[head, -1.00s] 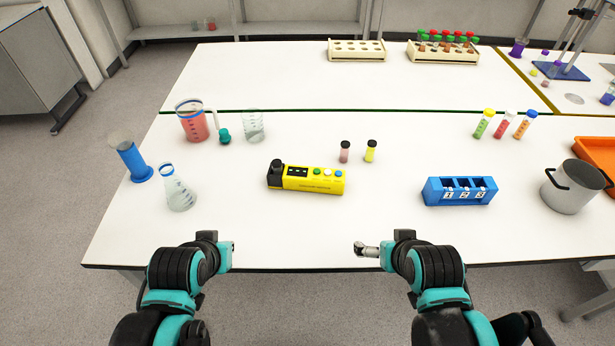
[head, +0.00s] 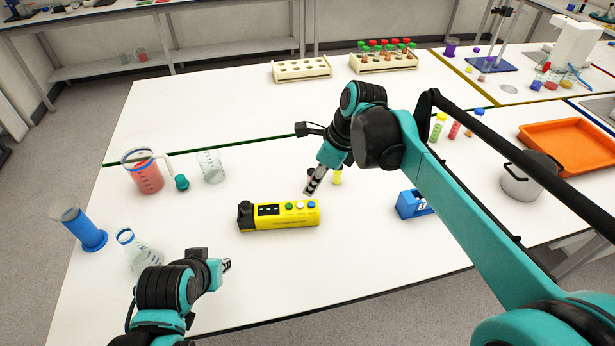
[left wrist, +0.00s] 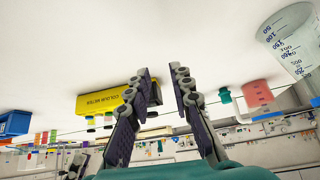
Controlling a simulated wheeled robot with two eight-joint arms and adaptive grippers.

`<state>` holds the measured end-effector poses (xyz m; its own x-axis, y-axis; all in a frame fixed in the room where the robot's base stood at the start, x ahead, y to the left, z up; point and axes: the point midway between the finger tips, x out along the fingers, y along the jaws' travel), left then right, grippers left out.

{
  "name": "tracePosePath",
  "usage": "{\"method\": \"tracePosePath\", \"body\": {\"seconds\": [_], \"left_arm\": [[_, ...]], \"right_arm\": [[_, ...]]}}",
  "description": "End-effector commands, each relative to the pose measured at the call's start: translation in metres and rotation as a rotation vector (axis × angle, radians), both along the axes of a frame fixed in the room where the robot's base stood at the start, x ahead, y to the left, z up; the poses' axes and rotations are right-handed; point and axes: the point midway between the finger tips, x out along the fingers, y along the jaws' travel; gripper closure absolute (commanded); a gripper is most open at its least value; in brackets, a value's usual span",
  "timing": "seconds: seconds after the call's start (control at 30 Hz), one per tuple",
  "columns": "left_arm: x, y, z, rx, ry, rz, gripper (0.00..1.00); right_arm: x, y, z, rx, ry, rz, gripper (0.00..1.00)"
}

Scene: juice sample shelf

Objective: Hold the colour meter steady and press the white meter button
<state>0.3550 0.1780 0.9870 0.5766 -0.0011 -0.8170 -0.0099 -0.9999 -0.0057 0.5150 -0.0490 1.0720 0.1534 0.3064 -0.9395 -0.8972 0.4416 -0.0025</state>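The yellow colour meter (head: 280,223) lies on the white table, with a black knob at its left end and green, white and blue buttons on top. The white meter button (head: 300,205) is visible between the green and blue ones. My right gripper (head: 311,188) points down just above and behind the buttons, its fingers together and empty; I see a small gap to the buttons. My left gripper (head: 227,265) is in front and left of the meter, apart from it. The left wrist view shows its fingers (left wrist: 164,78) spread with nothing between them, the meter (left wrist: 98,103) beyond.
My right arm partly hides the blue numbered rack (head: 410,205). A red-filled beaker (head: 147,178), a clear beaker (head: 211,168) and a flask (head: 140,258) stand left. The table in front of the meter is clear.

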Motion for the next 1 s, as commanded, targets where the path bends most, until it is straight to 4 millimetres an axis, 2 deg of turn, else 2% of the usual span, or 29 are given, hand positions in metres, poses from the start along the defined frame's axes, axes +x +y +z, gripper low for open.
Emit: {"method": "tracePosePath", "body": {"seconds": [0.03,0.1,0.17,0.4,0.53,0.8,1.0], "left_arm": [[0.002,-0.001,0.002,0.008,0.007,-0.015,0.58],[0.008,-0.003,0.008,0.034,0.027,-0.059,0.39],[0.015,-0.006,0.013,0.066,0.054,-0.117,0.26],[0.062,-0.026,0.038,0.241,0.211,-0.490,0.26],[0.089,-0.039,0.044,0.321,0.294,-0.718,0.26],[0.143,-0.070,0.039,0.431,0.430,-1.183,0.26],[0.164,-0.084,0.031,0.459,0.477,-1.400,0.26]], "right_arm": [[0.001,0.001,0.000,0.002,0.005,-0.006,0.66],[0.001,0.001,0.000,0.003,0.006,-0.009,0.66],[0.000,0.001,0.000,0.003,0.006,-0.008,0.66],[0.000,0.000,0.000,0.002,0.003,-0.007,0.66],[0.000,0.000,0.000,0.002,0.003,-0.007,0.66],[0.000,0.000,0.000,0.001,0.003,-0.006,0.66],[0.000,0.000,0.000,0.001,0.003,-0.006,0.66]]}}
